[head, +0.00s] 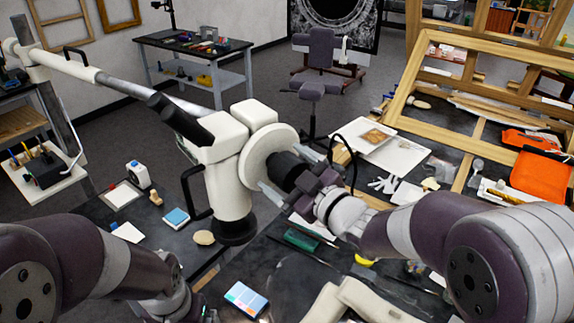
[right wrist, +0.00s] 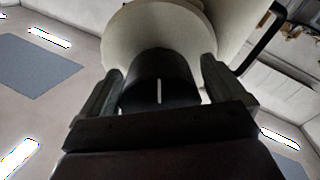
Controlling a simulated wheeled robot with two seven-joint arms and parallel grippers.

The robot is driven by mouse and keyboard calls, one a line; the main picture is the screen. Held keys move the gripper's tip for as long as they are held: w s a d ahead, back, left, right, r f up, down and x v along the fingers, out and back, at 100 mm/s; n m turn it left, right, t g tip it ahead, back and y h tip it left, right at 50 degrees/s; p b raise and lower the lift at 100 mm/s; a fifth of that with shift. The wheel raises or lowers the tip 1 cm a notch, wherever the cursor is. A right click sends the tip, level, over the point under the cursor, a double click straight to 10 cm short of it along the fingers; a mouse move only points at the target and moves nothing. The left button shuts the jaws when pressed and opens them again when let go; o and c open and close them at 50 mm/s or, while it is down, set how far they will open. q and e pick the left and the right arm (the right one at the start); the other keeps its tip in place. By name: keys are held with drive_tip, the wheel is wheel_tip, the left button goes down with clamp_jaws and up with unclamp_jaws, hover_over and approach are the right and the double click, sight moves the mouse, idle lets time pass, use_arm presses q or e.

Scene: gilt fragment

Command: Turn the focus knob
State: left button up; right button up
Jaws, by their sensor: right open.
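The microscope (head: 228,165) is a cream-white body on a long boom arm above the dark bench. Its focus knob (head: 284,168) is a black cylinder in front of a round white disc (head: 268,150). In the right wrist view the knob (right wrist: 160,80) shows a white mark line, upright in the picture. My right gripper (head: 287,171) is open, with one finger on each side of the knob. The right wrist view shows the fingers (right wrist: 161,72) reaching toward the disc, with thin light gaps beside the knob. My left arm is at the lower left; its gripper is not visible.
A black eyepiece tube (head: 180,118) sticks out left of the microscope head. On the bench are a blue block (head: 176,218), a phone-like colour card (head: 245,299) and a cream cushion (head: 360,302). A gilt fragment (head: 376,137) lies on a white board behind my right gripper.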

drive_tip(key=shift+s+d, duration=0.15)
drive_tip(key=shift+d, duration=0.05)
drive_tip(key=shift+c, duration=0.3)
drive_tip(key=c, duration=0.9)
drive_tip(key=shift+f+m+b, duration=0.1)
drive_tip(key=shift+m+b, duration=0.2)
drive_tip(key=shift+b, duration=0.1)
drive_tip(key=shift+c, duration=0.2)
drive_tip(key=shift+m, duration=0.3)
drive_tip(key=o, duration=1)
drive_tip(key=shift+a, duration=0.15)
